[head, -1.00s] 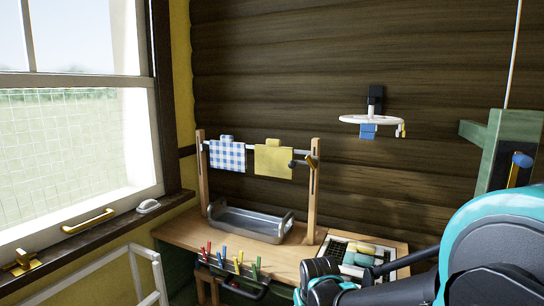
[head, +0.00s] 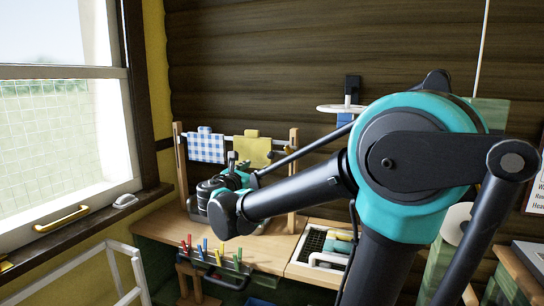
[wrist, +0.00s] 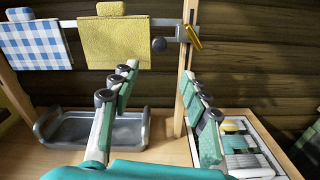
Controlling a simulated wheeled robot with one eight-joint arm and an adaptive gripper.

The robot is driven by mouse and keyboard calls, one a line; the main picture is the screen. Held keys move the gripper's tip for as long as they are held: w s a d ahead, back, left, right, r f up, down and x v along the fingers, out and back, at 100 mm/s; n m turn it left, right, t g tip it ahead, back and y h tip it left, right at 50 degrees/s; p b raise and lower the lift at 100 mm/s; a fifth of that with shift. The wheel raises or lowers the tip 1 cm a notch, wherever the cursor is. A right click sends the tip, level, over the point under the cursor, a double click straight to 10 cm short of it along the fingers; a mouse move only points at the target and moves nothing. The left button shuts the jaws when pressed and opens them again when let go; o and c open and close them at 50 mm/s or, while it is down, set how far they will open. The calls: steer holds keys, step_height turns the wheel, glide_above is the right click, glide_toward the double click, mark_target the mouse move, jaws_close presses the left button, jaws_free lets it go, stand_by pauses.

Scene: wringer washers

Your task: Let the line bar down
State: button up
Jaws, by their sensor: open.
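The line bar (wrist: 150,21) runs across between wooden posts, high above a metal tray, in the wrist view; it also shows in the head view (head: 229,137). A blue checked cloth (wrist: 35,42) and a yellow cloth (wrist: 115,42) hang from it. A dark round knob (wrist: 159,44) sits below the bar's right end. A yellow lever (wrist: 194,37) is at the right post (wrist: 187,60). My gripper (wrist: 163,80) is open and empty, its fingers spread below the knob and lever. In the head view my arm hides part of the rack and tray.
The metal tray (wrist: 92,142) stands on the wooden bench below the bar. A white-framed tray of items (wrist: 250,150) is at the right. Clothes pegs (head: 210,252) line the bench's front edge. A window is at the left.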

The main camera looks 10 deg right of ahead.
steer(key=x, duration=1.7)
steer(key=shift+w+d+r, duration=0.1)
steer(key=shift+w+d, duration=0.05)
steer(key=shift+c, duration=0.4)
jaws_close()
